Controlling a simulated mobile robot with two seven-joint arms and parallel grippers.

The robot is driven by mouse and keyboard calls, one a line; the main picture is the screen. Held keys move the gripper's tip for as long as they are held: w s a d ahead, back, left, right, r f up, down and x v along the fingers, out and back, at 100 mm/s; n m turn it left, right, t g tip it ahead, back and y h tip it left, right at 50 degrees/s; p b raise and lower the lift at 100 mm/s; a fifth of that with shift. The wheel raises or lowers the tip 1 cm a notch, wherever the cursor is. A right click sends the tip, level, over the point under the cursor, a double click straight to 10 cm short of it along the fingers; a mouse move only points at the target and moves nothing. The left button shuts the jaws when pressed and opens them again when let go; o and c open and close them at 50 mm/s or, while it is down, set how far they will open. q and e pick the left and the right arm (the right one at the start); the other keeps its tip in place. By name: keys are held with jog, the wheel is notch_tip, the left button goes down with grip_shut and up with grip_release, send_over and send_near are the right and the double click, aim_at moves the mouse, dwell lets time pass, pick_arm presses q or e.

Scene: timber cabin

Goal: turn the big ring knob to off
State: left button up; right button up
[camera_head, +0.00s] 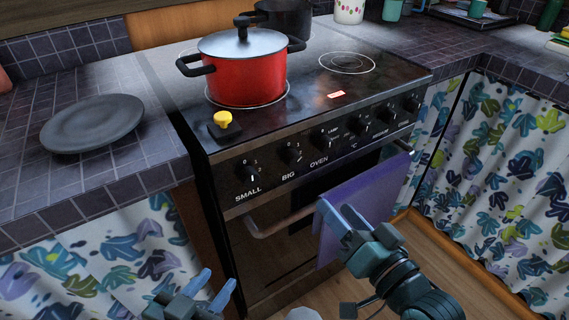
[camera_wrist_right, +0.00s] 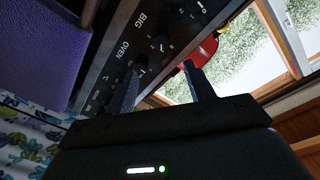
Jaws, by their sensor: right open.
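The big ring knob (camera_head: 292,154) is a dark knob on the stove's sloping black front panel, above the label BIG. It sits between the SMALL knob (camera_head: 250,171) and the OVEN knob (camera_head: 325,140). Its exact setting is too small to read. My right gripper (camera_head: 341,212) is open and empty, in front of the purple towel, below and right of the knob. My left gripper (camera_head: 216,282) is open and empty, low in front of the stove.
A red pot (camera_head: 243,75) with a black lid stands on the front left ring. A small yellow-topped object (camera_head: 223,120) is at the stove's front left corner. The purple towel (camera_head: 368,195) hangs on the oven handle (camera_head: 275,225). A grey plate (camera_head: 92,124) lies on the left counter.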

aim_at(296, 162)
jog(key=b+x, duration=0.1)
jog(key=x, duration=1.2)
jog(key=shift+w+a+r, duration=0.2)
jog(key=shift+a, duration=0.05)
jog(key=c, duration=1)
jog(key=shift+o, duration=0.2)
